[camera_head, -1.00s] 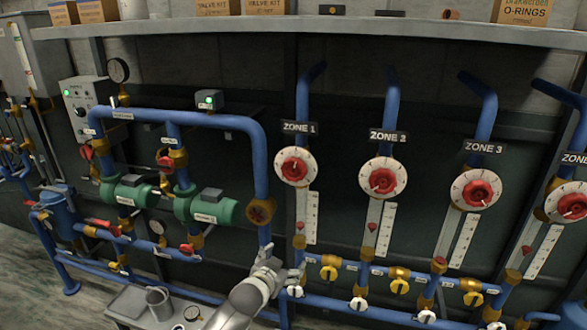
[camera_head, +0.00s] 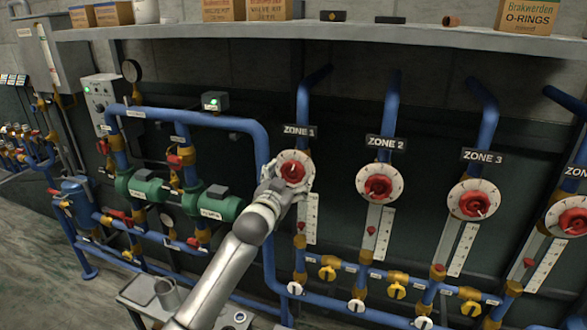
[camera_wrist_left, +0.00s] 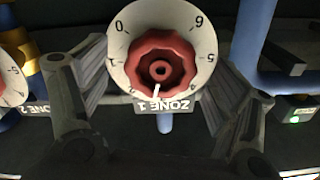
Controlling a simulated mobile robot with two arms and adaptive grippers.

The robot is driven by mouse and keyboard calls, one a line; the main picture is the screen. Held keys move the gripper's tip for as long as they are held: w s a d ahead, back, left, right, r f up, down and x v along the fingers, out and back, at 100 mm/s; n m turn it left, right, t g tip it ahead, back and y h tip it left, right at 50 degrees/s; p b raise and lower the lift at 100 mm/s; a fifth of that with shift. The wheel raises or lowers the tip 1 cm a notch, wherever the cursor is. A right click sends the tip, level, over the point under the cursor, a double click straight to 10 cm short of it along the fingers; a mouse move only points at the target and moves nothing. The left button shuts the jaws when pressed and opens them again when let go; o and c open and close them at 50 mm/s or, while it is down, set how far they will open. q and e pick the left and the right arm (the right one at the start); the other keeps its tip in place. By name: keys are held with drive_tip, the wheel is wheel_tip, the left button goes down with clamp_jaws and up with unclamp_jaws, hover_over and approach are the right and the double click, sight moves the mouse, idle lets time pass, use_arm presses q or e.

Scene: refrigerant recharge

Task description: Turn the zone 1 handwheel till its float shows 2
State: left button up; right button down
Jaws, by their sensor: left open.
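The zone 1 handwheel (camera_head: 292,172) is a red knob on a white numbered dial under the ZONE 1 sign (camera_head: 299,131). In the left wrist view the handwheel (camera_wrist_left: 161,65) appears upside down, its white pointer toward the sign. My left gripper (camera_head: 285,190) is at the dial's lower left. In the wrist view its open fingers (camera_wrist_left: 158,78) stand on either side of the wheel; contact cannot be told. The red zone 1 float (camera_head: 300,226) sits low beside its white scale (camera_head: 312,222), whose numbers are too small to read. My right gripper is not in view.
The zone 2 handwheel (camera_head: 377,187) and zone 3 handwheel (camera_head: 473,199) are to the right. Blue pipes with yellow valves (camera_head: 327,273) run below. A thick blue pipe (camera_head: 262,150) stands just left of the zone 1 dial. A shelf (camera_head: 400,31) runs above.

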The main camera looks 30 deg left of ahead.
sight(291, 174)
use_arm(q)
drive_tip(key=shift+p+x, duration=0.35)
drive_tip(key=shift+x, duration=1.3)
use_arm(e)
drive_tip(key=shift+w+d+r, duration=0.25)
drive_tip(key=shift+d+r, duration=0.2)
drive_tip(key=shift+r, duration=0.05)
use_arm(q)
drive_tip(key=c, duration=1)
drive_tip(key=shift+c, duration=0.2)
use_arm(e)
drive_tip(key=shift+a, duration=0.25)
use_arm(q)
drive_tip(key=shift+m, duration=0.3)
